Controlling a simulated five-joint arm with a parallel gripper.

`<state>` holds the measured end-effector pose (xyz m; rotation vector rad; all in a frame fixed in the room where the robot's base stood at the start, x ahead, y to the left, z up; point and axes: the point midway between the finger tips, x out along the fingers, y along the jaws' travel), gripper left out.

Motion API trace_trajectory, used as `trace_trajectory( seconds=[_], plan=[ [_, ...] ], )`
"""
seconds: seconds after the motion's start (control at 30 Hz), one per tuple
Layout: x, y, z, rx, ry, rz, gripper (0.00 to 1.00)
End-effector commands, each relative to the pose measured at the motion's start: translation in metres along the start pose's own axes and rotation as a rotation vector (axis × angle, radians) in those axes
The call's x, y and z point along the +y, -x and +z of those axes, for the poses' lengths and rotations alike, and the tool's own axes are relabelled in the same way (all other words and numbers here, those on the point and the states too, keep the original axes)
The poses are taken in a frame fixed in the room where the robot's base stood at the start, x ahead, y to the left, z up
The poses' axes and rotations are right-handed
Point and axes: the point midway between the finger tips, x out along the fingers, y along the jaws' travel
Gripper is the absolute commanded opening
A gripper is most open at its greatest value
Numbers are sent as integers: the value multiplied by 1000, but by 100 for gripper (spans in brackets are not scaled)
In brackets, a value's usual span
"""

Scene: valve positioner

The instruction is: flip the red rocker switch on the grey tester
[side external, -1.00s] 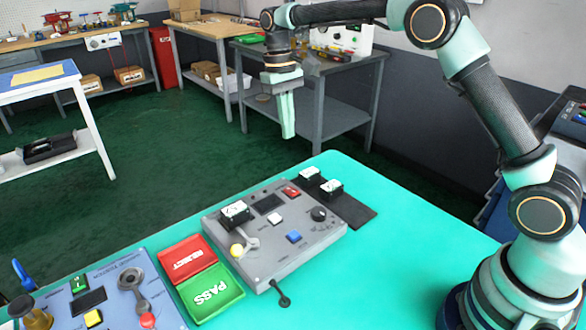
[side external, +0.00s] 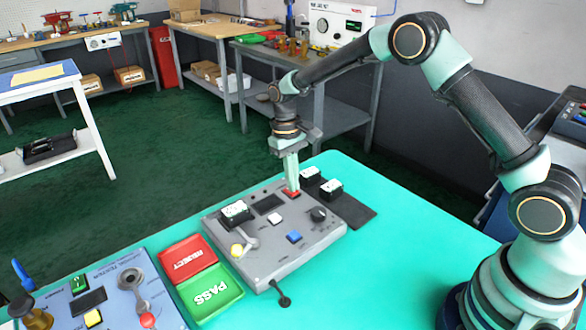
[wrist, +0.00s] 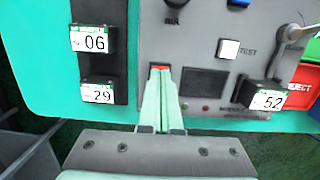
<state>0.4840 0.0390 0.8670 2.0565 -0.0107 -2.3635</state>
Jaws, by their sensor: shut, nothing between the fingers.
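The grey tester (side external: 268,262) lies on the green-topped table, with a dial, a white button, a blue button, a dark display and a lever with a yellow knob. Its red rocker switch (side external: 291,193) is near the far edge, partly hidden by my fingers. My gripper (side external: 291,188) is shut and empty, pointing down with its tips at the switch. In the wrist view the shut fingertips (wrist: 161,76) cover most of the switch, and a red strip (wrist: 160,67) shows just beyond them. I cannot tell whether they touch it or which way the rocker is tilted.
Labelled positioner boxes stand on a dark mat (side external: 357,213) right of the tester, and one (side external: 235,213) sits on the tester. Red REJECT (side external: 187,258) and green PASS (side external: 211,293) trays lie to the left. A blue tester (side external: 118,300) is farther left. The table's front right is clear.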

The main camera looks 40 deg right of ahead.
Motion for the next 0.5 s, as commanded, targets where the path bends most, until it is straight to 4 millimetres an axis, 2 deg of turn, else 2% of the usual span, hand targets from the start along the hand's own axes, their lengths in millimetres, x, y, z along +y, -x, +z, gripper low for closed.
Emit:
trace_trajectory(
  seconds=[0.4, 0.5],
  plan=[
    [0, -4, 0, -1, 0, 0, 0],
    [0, -11, 3, -3, 0, 0, 0]
  ],
)
